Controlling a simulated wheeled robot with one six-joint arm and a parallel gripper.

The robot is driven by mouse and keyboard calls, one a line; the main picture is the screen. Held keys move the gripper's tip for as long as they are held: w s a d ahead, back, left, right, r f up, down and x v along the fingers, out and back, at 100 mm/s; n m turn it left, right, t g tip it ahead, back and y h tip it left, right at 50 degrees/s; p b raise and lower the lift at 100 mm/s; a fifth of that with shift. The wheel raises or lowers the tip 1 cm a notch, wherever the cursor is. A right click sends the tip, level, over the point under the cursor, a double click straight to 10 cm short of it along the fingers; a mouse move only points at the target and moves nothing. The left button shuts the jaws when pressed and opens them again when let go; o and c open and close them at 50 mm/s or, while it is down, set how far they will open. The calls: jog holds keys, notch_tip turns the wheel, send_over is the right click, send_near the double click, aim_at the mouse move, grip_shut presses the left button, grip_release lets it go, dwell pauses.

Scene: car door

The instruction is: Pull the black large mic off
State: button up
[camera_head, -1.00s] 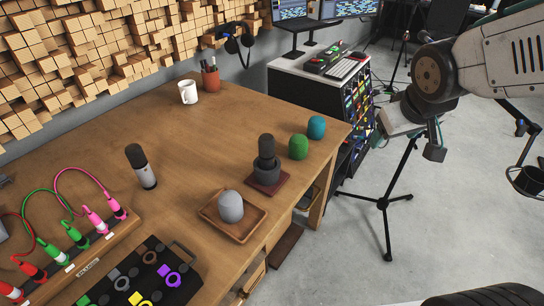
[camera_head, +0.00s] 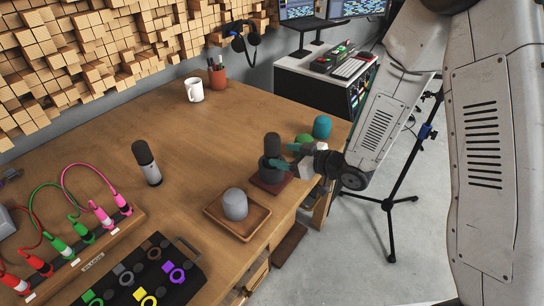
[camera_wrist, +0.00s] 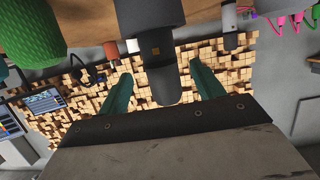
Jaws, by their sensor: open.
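The large black mic (camera_head: 272,145) stands upright in a wider dark holder (camera_head: 269,171) on a reddish-brown base (camera_head: 272,187) near the desk's right edge. My gripper (camera_head: 279,156) reaches in from the right with teal fingers at the mic's height. In the upside-down wrist view, the narrower black mic (camera_wrist: 165,75) hangs down from the wider dark holder (camera_wrist: 150,14). It lies between my open fingers (camera_wrist: 160,82), with gaps showing on both sides.
A green foam piece (camera_head: 304,139) is partly hidden behind my gripper, with a teal one (camera_head: 322,126) beyond. A grey foam piece (camera_head: 235,204) sits on a wooden tray (camera_head: 214,212). A grey mic (camera_head: 146,162) and white mug (camera_head: 194,90) stand farther left. The mid-desk is clear.

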aim_at(267, 151)
jog(key=x, duration=0.7)
jog(key=shift+a+f, duration=0.1)
jog(key=shift+f, duration=0.15)
jog(key=c, duration=1.3)
jog(key=shift+w+r, duration=0.1)
jog(key=shift+r, duration=0.05)
notch_tip(267, 151, up, 19)
dwell(1.3)
